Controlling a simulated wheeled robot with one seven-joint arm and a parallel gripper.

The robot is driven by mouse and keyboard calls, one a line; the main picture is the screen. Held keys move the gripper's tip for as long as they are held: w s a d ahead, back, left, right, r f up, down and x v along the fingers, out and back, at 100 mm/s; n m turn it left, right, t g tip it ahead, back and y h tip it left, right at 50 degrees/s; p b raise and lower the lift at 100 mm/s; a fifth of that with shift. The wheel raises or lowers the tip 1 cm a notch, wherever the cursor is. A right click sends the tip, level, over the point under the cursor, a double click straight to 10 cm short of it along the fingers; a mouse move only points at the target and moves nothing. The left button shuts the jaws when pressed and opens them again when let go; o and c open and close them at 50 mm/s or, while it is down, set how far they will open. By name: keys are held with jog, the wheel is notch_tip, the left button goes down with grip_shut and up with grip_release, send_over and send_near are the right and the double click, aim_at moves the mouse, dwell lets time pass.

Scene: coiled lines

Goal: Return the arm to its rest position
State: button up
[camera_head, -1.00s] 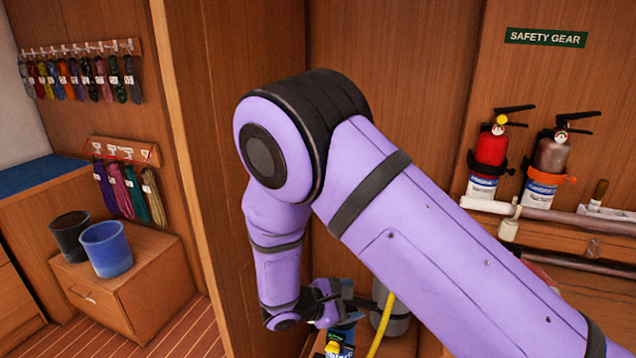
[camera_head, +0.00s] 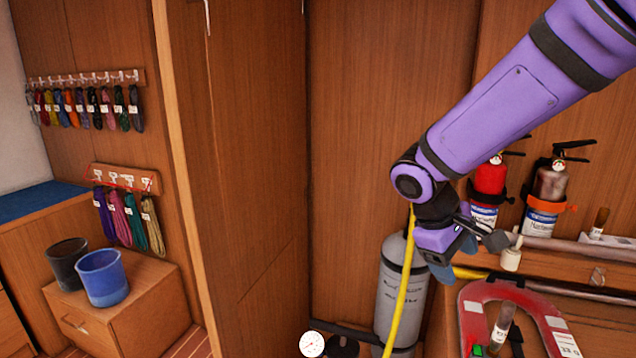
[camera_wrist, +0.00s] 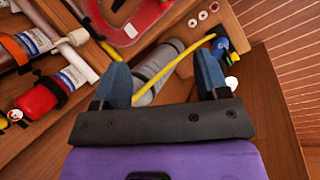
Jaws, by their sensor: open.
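My purple arm (camera_head: 500,105) reaches in from the upper right of the head view. My gripper (camera_head: 462,262) hangs at its end, in front of the wooden wall and just right of the top of a grey cylinder (camera_head: 402,290). In the wrist view my gripper (camera_wrist: 164,80) shows two blue fingers spread apart, with nothing held between them. The grey cylinder (camera_wrist: 158,68) and a yellow hose (camera_wrist: 182,62) lie beyond the gap between the fingers. The fingertips are partly hidden in the head view.
A red fire extinguisher (camera_head: 489,184) and a brown one (camera_head: 550,183) hang right of my gripper. A red horseshoe-shaped float (camera_head: 471,318) lies below. A blue bucket (camera_head: 103,278), a dark bucket (camera_head: 66,262) and coiled lines (camera_head: 88,108) are at left. The middle panel is clear.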

jog(key=s+d+r+m+t+y, duration=0.2)
jog(key=s+d+r+m, duration=0.1)
jog(key=s+r, duration=0.3)
jog(key=s+d+r+m+t+y, duration=0.3)
jog(key=s+r+m, duration=0.1)
jog(key=s, duration=0.7)
jog(key=shift+s+d+r, duration=0.2)
jog(key=shift+d+r, duration=0.2)
jog(key=shift+r, duration=0.45)
